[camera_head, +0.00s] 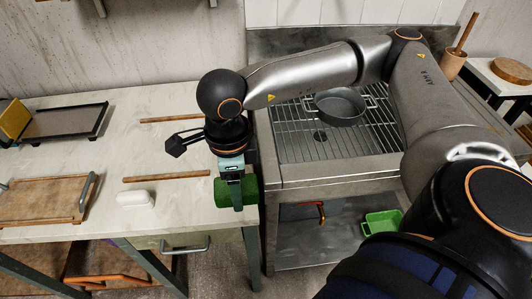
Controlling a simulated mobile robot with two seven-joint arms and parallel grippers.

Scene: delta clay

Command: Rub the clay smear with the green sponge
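A green block (221,194), which looks like the sponge, lies at the right front corner of the pale worktop (80,232). My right gripper (236,200) points down at it, with a finger across the middle of the block and green showing on both sides. Whether the fingers grip the block or only rest against it cannot be told from this angle. I see no clay smear; the arm and the block hide part of the worktop. My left gripper is not in view.
A white rounded object (135,198) and a wooden stick (166,177) lie left of the block. A wooden tray (42,203) and a dark tray (64,122) are farther left. A metal rack (300,150) with a grey pan (340,107) stands right, past a gap.

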